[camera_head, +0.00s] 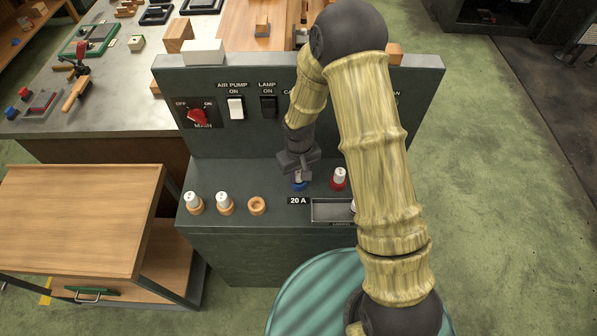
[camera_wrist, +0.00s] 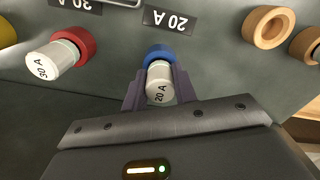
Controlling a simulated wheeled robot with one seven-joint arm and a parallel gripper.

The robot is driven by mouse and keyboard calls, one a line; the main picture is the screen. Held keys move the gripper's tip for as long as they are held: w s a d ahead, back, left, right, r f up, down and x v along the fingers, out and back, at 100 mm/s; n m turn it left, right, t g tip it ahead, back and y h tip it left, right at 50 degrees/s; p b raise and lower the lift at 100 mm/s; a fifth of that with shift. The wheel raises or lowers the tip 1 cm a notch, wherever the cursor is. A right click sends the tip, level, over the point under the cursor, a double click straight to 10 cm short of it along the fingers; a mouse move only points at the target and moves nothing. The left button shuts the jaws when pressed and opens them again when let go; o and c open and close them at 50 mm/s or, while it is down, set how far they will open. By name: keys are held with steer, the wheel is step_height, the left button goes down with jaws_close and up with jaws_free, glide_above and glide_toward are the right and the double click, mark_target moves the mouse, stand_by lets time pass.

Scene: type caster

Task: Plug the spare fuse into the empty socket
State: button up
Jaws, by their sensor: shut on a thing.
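My gripper (camera_head: 298,174) is shut on a white fuse marked 20 A (camera_wrist: 160,84); its fingers (camera_wrist: 160,92) lie on either side of the cap. The fuse's far end is at the blue socket ring (camera_wrist: 160,52), in line with it. I cannot tell how deeply it sits. The blue ring also shows under my gripper in the head view (camera_head: 298,187), by a 20 A label (camera_head: 298,201). An orange socket (camera_head: 257,205) to the left is empty.
A red socket (camera_head: 339,185) holds a 30 A fuse (camera_wrist: 42,63) close to my gripper. Two orange sockets with white fuses (camera_head: 194,199) stand at the left. A shallow metal tray (camera_head: 330,208) lies at the front, partly hidden by my arm. The upright switch panel (camera_head: 340,110) rises behind.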

steer(key=shift+f, duration=0.3)
steer(key=o, duration=1)
steer(key=shift+r, duration=0.15)
step_height(320, 180, up, 17)
steer(key=shift+r+b, duration=0.1)
steer(key=shift+b, duration=1.15)
steer(key=s+d+m+t, duration=0.1)
steer(key=s+d, duration=0.3)
steer(key=s+d+m, duration=0.2)
steer(key=s+d, duration=0.2)
steer(key=d, duration=0.1)
steer(key=s+d+m+t, duration=0.1)
steer(key=s+d, duration=0.3)
steer(key=shift+s+d+r+m+t, duration=0.1)
steer(key=shift+d+r+m+t, duration=0.1)
steer(key=shift+m+t, duration=0.15)
